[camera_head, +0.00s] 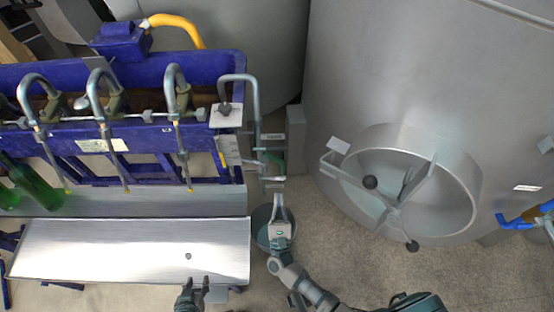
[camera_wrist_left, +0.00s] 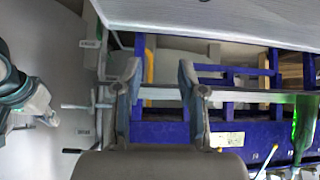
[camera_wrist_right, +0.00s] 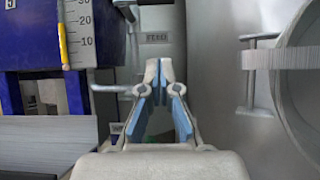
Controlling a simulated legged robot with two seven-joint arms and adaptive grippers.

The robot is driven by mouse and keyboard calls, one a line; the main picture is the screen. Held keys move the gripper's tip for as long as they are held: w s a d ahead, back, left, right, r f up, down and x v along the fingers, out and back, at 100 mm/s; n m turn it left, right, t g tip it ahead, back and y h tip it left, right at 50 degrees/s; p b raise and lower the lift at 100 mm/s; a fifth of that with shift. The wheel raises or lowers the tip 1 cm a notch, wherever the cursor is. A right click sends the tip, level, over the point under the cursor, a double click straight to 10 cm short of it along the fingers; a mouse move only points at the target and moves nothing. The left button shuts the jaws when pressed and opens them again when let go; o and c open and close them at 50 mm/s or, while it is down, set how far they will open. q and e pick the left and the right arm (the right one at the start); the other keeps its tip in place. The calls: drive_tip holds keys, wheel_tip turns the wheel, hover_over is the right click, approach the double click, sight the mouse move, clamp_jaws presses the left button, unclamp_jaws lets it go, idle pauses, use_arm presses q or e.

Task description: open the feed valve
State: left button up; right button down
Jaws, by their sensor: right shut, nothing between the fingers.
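A plate marked FEED (camera_wrist_right: 156,38) shows beyond my right fingers in the right wrist view. The feed valve there is mostly hidden behind the fingers. In the head view, small valve levers (camera_head: 270,150) sit on the pipe at the right end of the blue filler. My right gripper (camera_head: 280,198) is shut and empty just in front of and below them, apart from them as far as I can tell; it also shows in the right wrist view (camera_wrist_right: 166,64). My left gripper (camera_head: 193,284) is open and empty at the front edge of the metal shelf; its fingers are apart in the left wrist view (camera_wrist_left: 156,78).
The blue filler (camera_head: 150,135) with several bent spouts stands at left, above a metal shelf (camera_head: 120,250). Green bottles (camera_head: 38,188) lean at far left. A large steel tank (camera_head: 420,80) with a round hatch and handwheel (camera_head: 395,200) stands right. A dark bucket (camera_head: 262,235) is beneath my right gripper.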

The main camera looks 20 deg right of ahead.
use_arm(q)
drive_tip(key=s+a+f+g+y+p, duration=0.1)
drive_tip(key=s+a+f+g+p, duration=0.1)
drive_tip(key=s+g, duration=0.3)
drive_tip(key=s+a, duration=0.1)
drive_tip(key=s, duration=0.2)
drive_tip(key=shift+s, duration=0.25)
use_arm(e)
drive_tip(key=s+r+x, duration=0.1)
drive_tip(key=r+x, duration=0.1)
drive_tip(key=x, duration=1)
drive_tip(key=shift+a+r, duration=0.15)
drive_tip(key=shift+r, duration=0.2)
use_arm(q)
drive_tip(key=shift+p, duration=0.3)
